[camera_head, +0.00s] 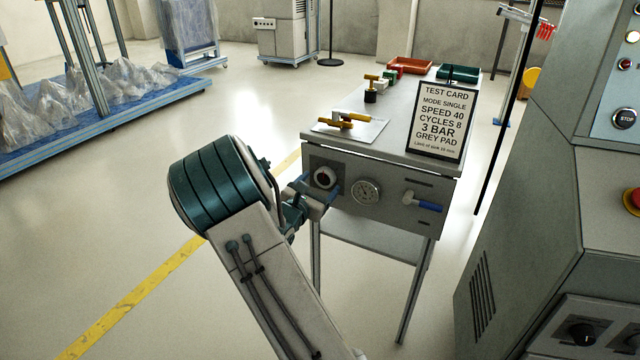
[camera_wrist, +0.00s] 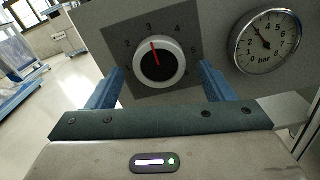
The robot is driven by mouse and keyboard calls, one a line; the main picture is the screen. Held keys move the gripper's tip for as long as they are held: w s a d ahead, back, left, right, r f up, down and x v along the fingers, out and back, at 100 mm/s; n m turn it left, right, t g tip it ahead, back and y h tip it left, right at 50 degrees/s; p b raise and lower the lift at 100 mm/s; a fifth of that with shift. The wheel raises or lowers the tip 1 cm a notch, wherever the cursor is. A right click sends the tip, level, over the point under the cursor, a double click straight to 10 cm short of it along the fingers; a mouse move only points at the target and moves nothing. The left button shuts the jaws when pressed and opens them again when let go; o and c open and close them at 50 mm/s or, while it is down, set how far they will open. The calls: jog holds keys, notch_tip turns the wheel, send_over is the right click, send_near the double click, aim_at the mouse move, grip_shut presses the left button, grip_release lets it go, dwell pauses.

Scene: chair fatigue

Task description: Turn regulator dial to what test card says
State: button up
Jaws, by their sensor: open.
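The regulator dial (camera_head: 325,178) is a round knob on the front of the grey bench cabinet. In the wrist view the dial (camera_wrist: 160,64) has a white rim, a dark centre and a red pointer, which points up and slightly left at or near the 3. The test card (camera_head: 438,122) stands on the bench top and reads mode single, speed 40, cycles 8, 3 bar, grey pad. My gripper (camera_head: 316,194) is at the dial. In the wrist view my gripper (camera_wrist: 160,72) is open, with one blue finger on each side of the dial; contact cannot be told.
A pressure gauge (camera_wrist: 267,42) marked in bar is right of the dial; its needle points up-left. A blue-handled valve (camera_head: 424,204) is further right. Brass-coloured parts (camera_head: 348,119) and a red tray (camera_head: 408,66) lie on the bench. A grey machine (camera_head: 530,230) stands at right.

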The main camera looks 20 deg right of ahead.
jog(key=p+v, duration=0.2)
jog(key=v, duration=1.1)
